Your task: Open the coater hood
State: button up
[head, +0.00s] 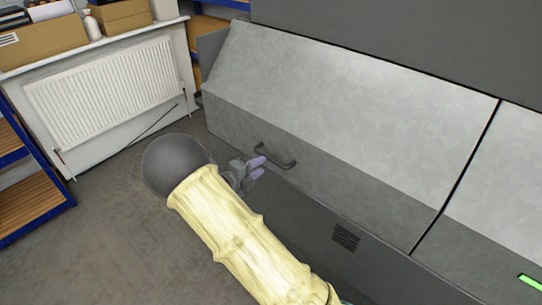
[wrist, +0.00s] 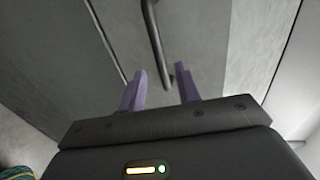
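The coater hood (head: 340,110) is a large grey panel with a sloped top and a lower front face, and it is closed. Its dark bar handle (head: 275,158) sits on the front face near the left end. My gripper (head: 257,168) is just left of and close to the handle, with its purple fingers pointing toward it. In the wrist view the two fingers (wrist: 160,76) are apart, and the handle (wrist: 157,45) runs down from the top, its lower end near the gap between the fingertips. I cannot tell whether it lies between them. Nothing is visibly gripped.
A white radiator (head: 105,85) stands by the wall at the left, under a ledge with cardboard boxes (head: 45,42). Blue-framed shelving (head: 30,180) is at the far left. The grey floor (head: 120,245) left of my arm is clear. A vent (head: 345,238) is below the hood.

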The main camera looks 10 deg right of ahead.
aim_at(271, 158)
jog(key=p+x, duration=0.2)
jog(key=x, duration=0.3)
jog(key=shift+w+d, duration=0.2)
jog(key=shift+d, duration=0.1)
jog(key=shift+w+d+f, duration=0.25)
jog(key=shift+w+d, duration=0.05)
jog(key=shift+d, duration=0.15)
grip_shut()
